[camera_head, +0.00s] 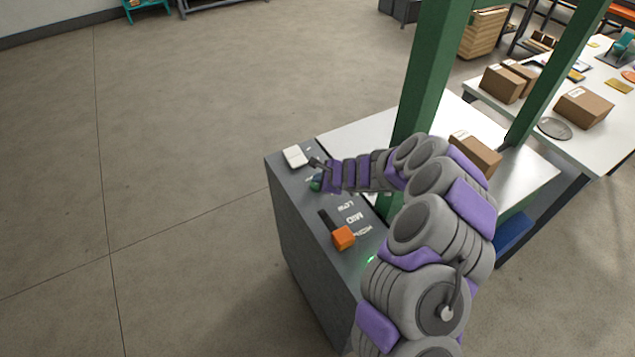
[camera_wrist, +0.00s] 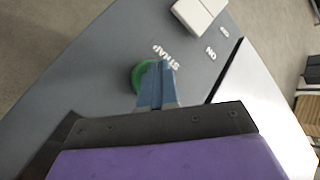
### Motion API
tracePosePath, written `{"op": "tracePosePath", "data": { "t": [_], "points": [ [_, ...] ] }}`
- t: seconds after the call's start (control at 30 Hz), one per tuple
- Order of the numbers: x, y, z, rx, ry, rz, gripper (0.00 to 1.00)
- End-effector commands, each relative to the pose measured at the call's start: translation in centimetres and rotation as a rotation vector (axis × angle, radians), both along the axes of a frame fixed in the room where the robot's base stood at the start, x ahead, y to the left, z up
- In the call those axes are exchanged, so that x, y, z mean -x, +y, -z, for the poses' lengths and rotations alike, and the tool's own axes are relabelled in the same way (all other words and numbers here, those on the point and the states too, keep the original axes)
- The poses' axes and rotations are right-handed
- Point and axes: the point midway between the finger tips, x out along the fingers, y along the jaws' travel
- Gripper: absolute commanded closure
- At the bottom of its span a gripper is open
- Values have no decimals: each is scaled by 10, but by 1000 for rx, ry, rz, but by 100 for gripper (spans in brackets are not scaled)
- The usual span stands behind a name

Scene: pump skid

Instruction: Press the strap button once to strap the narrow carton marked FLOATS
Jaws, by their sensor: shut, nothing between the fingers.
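The green strap button (camera_wrist: 139,77) sits on the grey control panel (camera_wrist: 85,85), beside the label STRAP. My gripper (camera_wrist: 160,68) is shut and empty, its fingertips over the right part of the button in the wrist view. I cannot tell whether they touch it. In the head view the button (camera_head: 316,184) is partly hidden by my gripper. A brown carton (camera_head: 475,153) lies on the white table (camera_head: 362,133) under the green frame, partly hidden behind my arm. No FLOATS marking is readable on it.
A white rocker switch (camera_head: 295,157) is near the button. An orange slider knob (camera_head: 343,238) stands at the HIGH end of its LOW-MID-HIGH slot, with a lit green lamp (camera_head: 371,259) beyond. A green post (camera_head: 425,75) rises close behind my arm. More cartons (camera_head: 584,107) lie on another table.

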Motion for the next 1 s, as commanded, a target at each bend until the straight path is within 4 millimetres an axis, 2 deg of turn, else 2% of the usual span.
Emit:
{"op": "tracePosePath", "data": {
  "t": [0.2,0.63,1.0],
  "points": [
    [0,-1,-13,0,-1,0,100],
    [0,-1,-16,0,-1,1,100],
    [-1,-1,-49,0,-2,0,100]
  ]
}}
